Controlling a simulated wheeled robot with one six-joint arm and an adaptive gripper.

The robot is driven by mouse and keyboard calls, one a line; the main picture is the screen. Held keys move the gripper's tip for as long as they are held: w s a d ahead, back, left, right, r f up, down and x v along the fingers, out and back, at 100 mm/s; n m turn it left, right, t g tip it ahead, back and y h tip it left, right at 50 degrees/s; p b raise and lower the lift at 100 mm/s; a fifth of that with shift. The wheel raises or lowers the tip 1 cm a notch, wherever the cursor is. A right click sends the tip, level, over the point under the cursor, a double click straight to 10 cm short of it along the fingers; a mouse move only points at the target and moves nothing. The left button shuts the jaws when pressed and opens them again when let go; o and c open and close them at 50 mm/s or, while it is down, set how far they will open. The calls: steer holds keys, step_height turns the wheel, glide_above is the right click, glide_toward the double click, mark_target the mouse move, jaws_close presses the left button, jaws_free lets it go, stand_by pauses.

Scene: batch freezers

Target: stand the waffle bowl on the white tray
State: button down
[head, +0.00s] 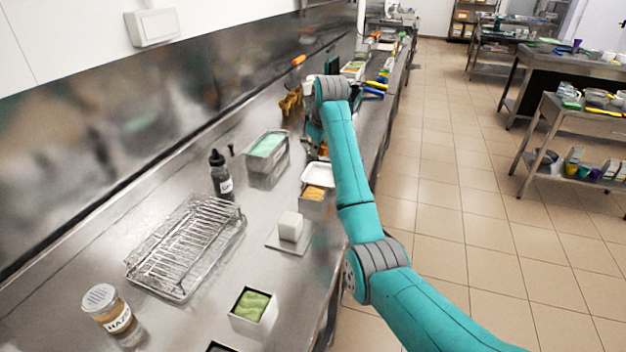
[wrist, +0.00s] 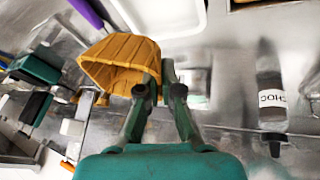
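The waffle bowl (wrist: 118,62) is golden brown with ribbed, faceted sides. In the wrist view it is tilted on its side between and left of my fingertips. My gripper (wrist: 163,78) is closed on the bowl's wall near its right edge. The white tray (wrist: 160,14) lies beyond the bowl at the top of the wrist view, apart from it. In the head view the white tray (head: 318,174) is on the steel counter, just nearer than my gripper (head: 316,138). My arm hides most of the gripper and the bowl there.
A metal pan with orange-brown contents (head: 313,193) is at the tray's near side. A tub with a pale green top (head: 266,145) and a dark bottle (head: 220,174) stand to the left. Brown waffle-coloured pieces (head: 290,103) stand behind. A wire rack (head: 187,245) is nearer.

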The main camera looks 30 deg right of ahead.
mark_target(322, 152)
step_height(322, 152, down, 10)
steer(key=shift+r, duration=0.25)
steer(key=shift+f, duration=0.15)
steer(key=c, duration=1.6)
jaws_free()
steer(key=v, duration=1.1)
steer(key=shift+r, duration=0.25)
steer(key=shift+s+r, duration=0.25)
steer(key=shift+r, duration=0.1)
